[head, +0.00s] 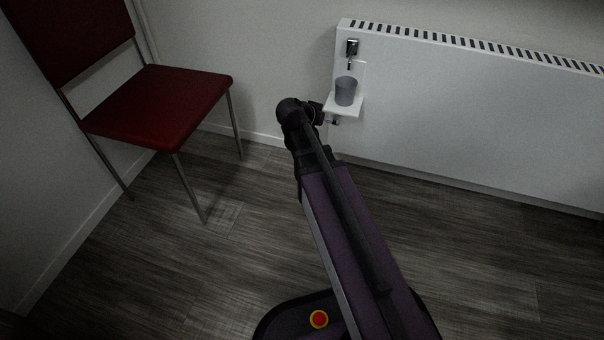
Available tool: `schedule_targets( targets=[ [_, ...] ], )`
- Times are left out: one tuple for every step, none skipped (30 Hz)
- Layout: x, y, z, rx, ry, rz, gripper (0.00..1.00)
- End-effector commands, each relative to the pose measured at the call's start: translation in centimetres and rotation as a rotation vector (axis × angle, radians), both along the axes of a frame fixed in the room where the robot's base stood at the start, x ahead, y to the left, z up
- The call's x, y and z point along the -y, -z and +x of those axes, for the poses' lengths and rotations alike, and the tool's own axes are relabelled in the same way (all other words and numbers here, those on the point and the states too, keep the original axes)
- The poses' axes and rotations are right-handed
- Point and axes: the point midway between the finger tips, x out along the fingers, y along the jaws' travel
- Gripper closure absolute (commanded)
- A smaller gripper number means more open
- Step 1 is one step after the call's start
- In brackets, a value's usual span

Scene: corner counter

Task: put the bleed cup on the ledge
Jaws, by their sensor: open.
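The bleed cup (346,92), small and grey-blue, stands upright on a small white ledge (351,110) at the left end of the radiator. My gripper (318,113) is at the far end of my arm, just left of the ledge and slightly lower than the cup. It is open, with nothing seen in it. It is apart from the cup in the picture. Its fingers are small and dark here, and partly hidden by my wrist. I cannot tell whether it touches the ledge.
A white radiator (470,120) fills the right side along the wall. A dark valve (352,47) sits above the cup, and a pipe fitting (334,121) shows below the ledge. A red chair (160,105) stands at the left. The wooden floor (230,260) between is clear.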

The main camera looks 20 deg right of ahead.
Motion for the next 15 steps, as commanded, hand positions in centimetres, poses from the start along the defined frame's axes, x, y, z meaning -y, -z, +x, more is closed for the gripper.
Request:
schedule_targets(
  targets=[
    [-0.5, 0.9, -1.4, -0.064, -0.021, 0.033, 0.0],
    [-0.9, 1.4, -2.1, -0.106, -0.037, 0.054, 0.0],
    [-1.4, 2.1, -3.0, -0.162, -0.063, 0.084, 0.0],
    [-1.9, 2.7, -3.7, -0.205, -0.085, 0.108, 0.0],
    [-2.3, 3.2, -4.4, -0.247, -0.107, 0.131, 0.0],
    [-3.0, 3.8, -5.3, -0.3, -0.142, 0.164, 0.0],
    [-3.5, 4.2, -6.0, -0.34, -0.171, 0.19, 0.0],
    [-4.0, 4.7, -6.7, -0.38, -0.2, 0.215, 0.0],
    [-4.8, 5.2, -7.7, -0.429, -0.244, 0.249, 0.0],
    [-5.4, 5.6, -8.4, -0.467, -0.278, 0.275, 0.0],
    [-6.0, 5.9, -9.1, -0.502, -0.315, 0.301, 0.0],
    [-6.9, 6.3, -10.0, -0.546, -0.365, 0.337, 0.0],
    [-7.5, 6.5, -10.6, -0.577, -0.404, 0.363, 0.0],
    [-8.1, 6.8, -11.3, -0.606, -0.443, 0.388, 0.0],
    [-8.9, 7.0, -12.1, -0.64, -0.496, 0.421, 0.0]
  ],
)
